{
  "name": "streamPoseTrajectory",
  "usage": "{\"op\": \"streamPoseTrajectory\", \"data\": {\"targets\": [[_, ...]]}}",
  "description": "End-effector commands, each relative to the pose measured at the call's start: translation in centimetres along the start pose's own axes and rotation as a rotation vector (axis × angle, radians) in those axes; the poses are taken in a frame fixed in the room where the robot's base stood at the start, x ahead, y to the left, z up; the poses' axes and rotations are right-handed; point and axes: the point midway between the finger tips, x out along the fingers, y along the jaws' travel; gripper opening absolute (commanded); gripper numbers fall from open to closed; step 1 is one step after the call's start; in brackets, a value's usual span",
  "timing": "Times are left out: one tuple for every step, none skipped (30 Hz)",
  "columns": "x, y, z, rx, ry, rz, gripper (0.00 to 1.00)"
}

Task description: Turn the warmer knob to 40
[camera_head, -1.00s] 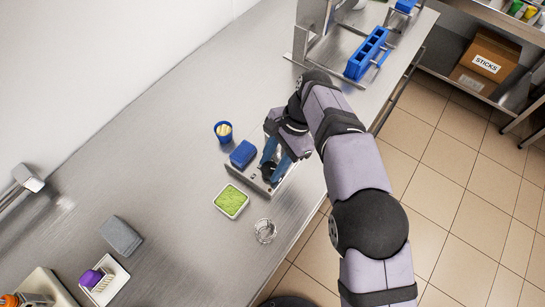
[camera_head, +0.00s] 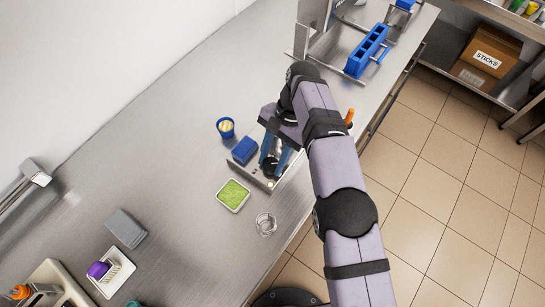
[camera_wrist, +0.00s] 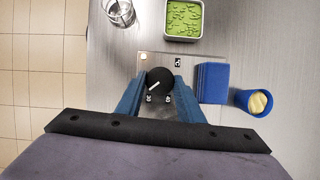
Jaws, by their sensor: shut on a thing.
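The warmer (camera_head: 246,174) is a low metal box on the counter; its panel also shows in the wrist view (camera_wrist: 190,60), with a small light and a dark mark. Its round black knob (camera_wrist: 160,75) carries a white pointer line, slanted from lower left to upper right. My gripper (camera_wrist: 158,86) has one blue finger on each side of the knob and is shut on it. In the head view my gripper (camera_head: 273,166) points down at the panel, and the knob is mostly hidden between the fingers. I cannot read any numbers on the dial.
A blue block (camera_head: 244,150) and a blue cup with pale contents (camera_head: 225,129) sit close to the warmer. A green-filled dish (camera_head: 233,195) and a clear glass (camera_head: 265,225) stand in front. A blue rack (camera_head: 367,52) is farther back. The counter's left middle is clear.

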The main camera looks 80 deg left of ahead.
Motion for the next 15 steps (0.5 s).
{"op": "streamPoseTrajectory", "data": {"targets": [[-0.12,-0.05,0.02,0.0,0.001,-0.002,0.12],[-0.12,-0.05,0.02,0.0,0.001,-0.002,0.12],[-0.12,-0.05,0.02,0.0,0.001,-0.002,0.12],[-0.12,-0.05,0.02,0.0,0.001,-0.003,0.36],[-0.12,-0.05,0.02,0.0,0.001,-0.003,0.43],[-0.11,-0.05,0.01,0.0,0.001,-0.003,0.53],[-0.11,-0.05,0.01,0.0,0.001,-0.002,0.53],[-0.1,-0.04,0.01,0.001,0.001,-0.002,0.53],[-0.09,-0.04,0.01,0.001,0.001,-0.002,0.53],[-0.08,-0.04,0.0,0.001,0.001,-0.002,0.53],[-0.07,-0.03,0.0,0.001,0.001,-0.002,0.53],[-0.06,-0.03,0.0,0.001,0.0,-0.002,0.53],[-0.06,-0.03,0.0,0.001,0.0,-0.002,0.53],[-0.05,-0.03,0.0,0.001,0.0,-0.002,0.53],[-0.07,-0.03,0.0,0.001,0.0,-0.002,0.53]]}}
